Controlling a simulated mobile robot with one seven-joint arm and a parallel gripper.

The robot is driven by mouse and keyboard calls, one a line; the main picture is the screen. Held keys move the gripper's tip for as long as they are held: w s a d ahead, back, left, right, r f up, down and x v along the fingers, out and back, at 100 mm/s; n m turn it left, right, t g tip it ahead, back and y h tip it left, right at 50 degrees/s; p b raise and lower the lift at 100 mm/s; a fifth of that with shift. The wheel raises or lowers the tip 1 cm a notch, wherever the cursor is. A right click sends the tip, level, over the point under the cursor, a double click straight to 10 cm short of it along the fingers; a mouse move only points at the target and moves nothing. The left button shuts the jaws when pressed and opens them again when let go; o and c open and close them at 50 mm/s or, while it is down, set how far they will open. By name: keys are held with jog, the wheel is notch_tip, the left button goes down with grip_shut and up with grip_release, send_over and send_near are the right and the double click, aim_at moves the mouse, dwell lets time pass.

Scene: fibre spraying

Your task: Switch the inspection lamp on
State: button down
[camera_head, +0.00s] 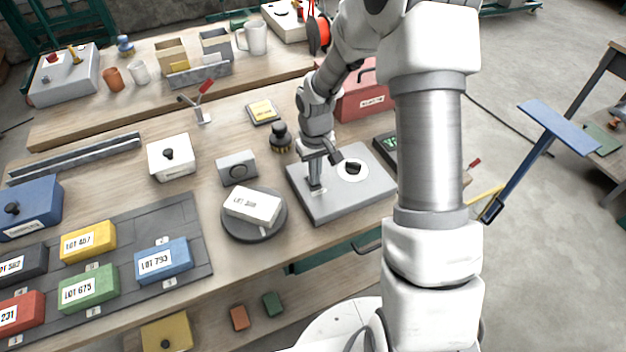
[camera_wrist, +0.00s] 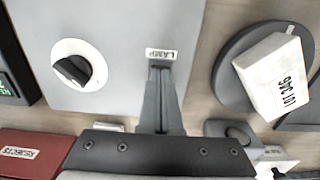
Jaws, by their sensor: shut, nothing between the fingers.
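A grey control box (camera_head: 340,205) lies on the bench, and it also fills the upper left of the wrist view (camera_wrist: 115,25). It has a black knob on a white round dial (camera_head: 352,167); the knob shows in the wrist view (camera_wrist: 72,70). A small label reading LAMP (camera_wrist: 162,54) sits on the box just beyond my fingertips. My gripper (camera_head: 316,187) points down over the left part of the box, its fingers (camera_wrist: 160,72) shut and empty. Any switch by the label is hidden by the fingers. I cannot tell whether the fingertips touch the box.
A round dark turntable (camera_head: 238,230) with a white lot block (camera_head: 252,205) stands left of the box. A grey block with a round front (camera_head: 237,167) and a dark brush (camera_head: 280,138) stand behind. A red REJECTS box (camera_head: 362,100) is at the back right.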

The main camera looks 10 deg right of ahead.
jog(key=shift+f, duration=0.25)
jog(key=shift+r, duration=0.1)
jog(key=shift+r+p, duration=2.25)
jog(key=shift+r, duration=1.2)
